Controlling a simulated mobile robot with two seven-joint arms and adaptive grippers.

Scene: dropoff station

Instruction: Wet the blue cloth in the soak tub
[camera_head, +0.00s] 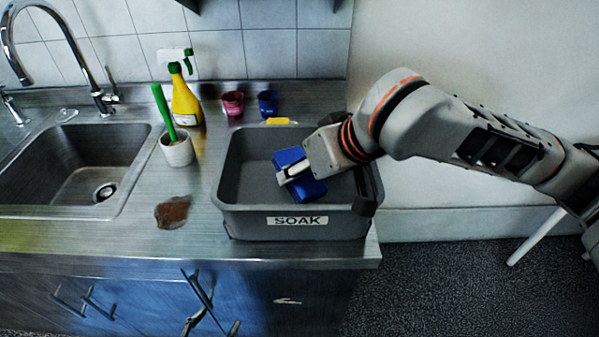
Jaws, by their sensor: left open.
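The blue cloth (312,190) is a folded block inside the grey soak tub (243,216), which has a white SOAK label on its front wall. My left gripper (329,187) is open over the tub. One pale finger overlaps the cloth and hides part of it, and a dark finger is near the tub's right rim. I cannot tell whether the finger touches the cloth. Water in the tub cannot be made out. My right gripper is not in view.
Left of the tub are a white pot (178,153) with a green-handled brush, a yellow spray bottle (185,100) and a brown stain (172,212). A red cup (232,104), a blue cup (268,103) and a yellow item (279,121) stand behind. A sink (75,165) is far left.

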